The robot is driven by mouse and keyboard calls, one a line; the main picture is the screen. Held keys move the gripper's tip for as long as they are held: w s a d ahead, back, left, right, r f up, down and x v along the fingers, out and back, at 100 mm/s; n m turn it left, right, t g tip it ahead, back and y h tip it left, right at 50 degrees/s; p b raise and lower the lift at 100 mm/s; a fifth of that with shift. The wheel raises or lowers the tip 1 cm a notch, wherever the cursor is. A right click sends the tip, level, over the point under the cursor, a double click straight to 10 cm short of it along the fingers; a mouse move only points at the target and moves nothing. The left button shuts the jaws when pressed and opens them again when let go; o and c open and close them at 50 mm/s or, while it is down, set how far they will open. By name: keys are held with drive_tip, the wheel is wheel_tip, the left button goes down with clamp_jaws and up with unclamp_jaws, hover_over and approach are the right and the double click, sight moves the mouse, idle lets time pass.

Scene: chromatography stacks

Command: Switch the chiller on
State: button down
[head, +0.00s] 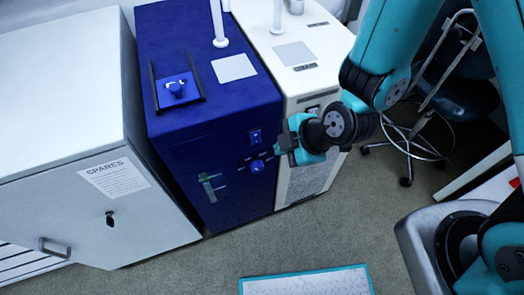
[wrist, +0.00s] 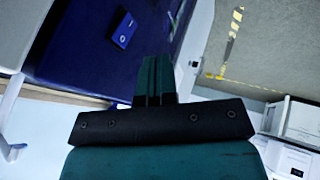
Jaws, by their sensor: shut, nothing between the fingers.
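A dark blue floor unit (head: 180,130) stands between the white cabinet and a cream unit. No readable label tells me which unit is the chiller. In the wrist view a blue plate with a small pale mark (wrist: 124,30) sits on a dark blue face, left of my fingers. My gripper (head: 282,149) is shut and empty, just right of the switch plate in the head view; its closed fingers also show in the wrist view (wrist: 155,68). I cannot tell whether it touches anything.
The cream unit (head: 297,54) stands close on the right, partly behind my arm. A white cabinet (head: 120,215) marked SPARES is at left. A wheeled stool (head: 424,145) stands at right.

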sight(262, 144)
drive_tip(key=shift+b+x, duration=1.05)
drive_tip(key=shift+b, duration=1.95)
drive_tip(key=shift+f+b, duration=0.2)
drive_tip(key=shift+b, duration=0.35)
drive_tip(key=shift+w+a+f, duration=0.55)
drive_tip(key=shift+w+f, duration=0.15)
drive_tip(key=shift+w, duration=0.2)
drive_tip(key=shift+w+a+f, duration=0.55)
drive_tip(key=shift+w+f, duration=0.15)
drive_tip(key=shift+w, duration=0.15)
drive_tip(key=shift+w+a+f, duration=0.55)
drive_tip(key=shift+w+f, duration=0.15)
drive_tip(key=shift+w, duration=0.2)
